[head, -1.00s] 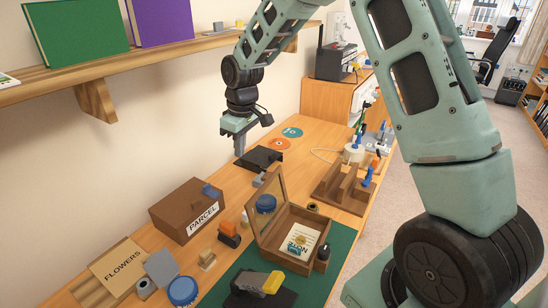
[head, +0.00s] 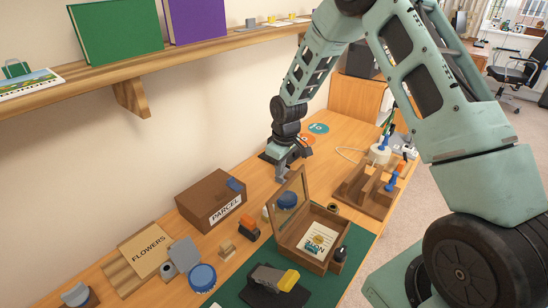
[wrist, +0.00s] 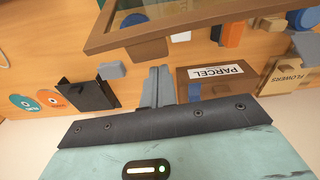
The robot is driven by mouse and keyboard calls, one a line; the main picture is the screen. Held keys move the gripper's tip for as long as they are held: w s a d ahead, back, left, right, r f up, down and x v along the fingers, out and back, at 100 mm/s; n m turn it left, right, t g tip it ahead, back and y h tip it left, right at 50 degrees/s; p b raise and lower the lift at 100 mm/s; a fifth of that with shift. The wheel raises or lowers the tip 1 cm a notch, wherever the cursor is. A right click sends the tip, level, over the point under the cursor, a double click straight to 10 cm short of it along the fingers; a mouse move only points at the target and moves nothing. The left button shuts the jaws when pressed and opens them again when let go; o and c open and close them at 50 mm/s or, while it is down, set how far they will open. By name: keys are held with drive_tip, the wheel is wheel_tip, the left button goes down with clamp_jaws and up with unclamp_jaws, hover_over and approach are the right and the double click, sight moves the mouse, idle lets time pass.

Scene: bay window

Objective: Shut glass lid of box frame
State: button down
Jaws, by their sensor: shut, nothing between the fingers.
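The wooden box frame (head: 283,240) stands on the green mat, with a note card (head: 320,238) inside it. Its glass lid (head: 289,205) is raised, standing nearly upright on the box's left side. The lid's wooden edge also crosses the top of the wrist view (wrist: 190,28). My gripper (head: 281,178) is just behind the lid's upper edge, on the wall side. In the wrist view my gripper's fingers (wrist: 158,82) are together and empty, close beside the lid's edge. I cannot tell whether they touch it.
A brown PARCEL box (head: 205,193) stands left of the lid. A wooden rack (head: 365,190) is to the right. A dark stapler-like tool with a yellow end (head: 275,279) lies on the green mat (head: 228,292). A shelf (head: 200,55) runs along the wall above.

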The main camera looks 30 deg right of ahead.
drive_tip(key=shift+s+d, duration=0.2)
drive_tip(key=shift+s, duration=0.25)
drive_tip(key=shift+r, duration=0.1)
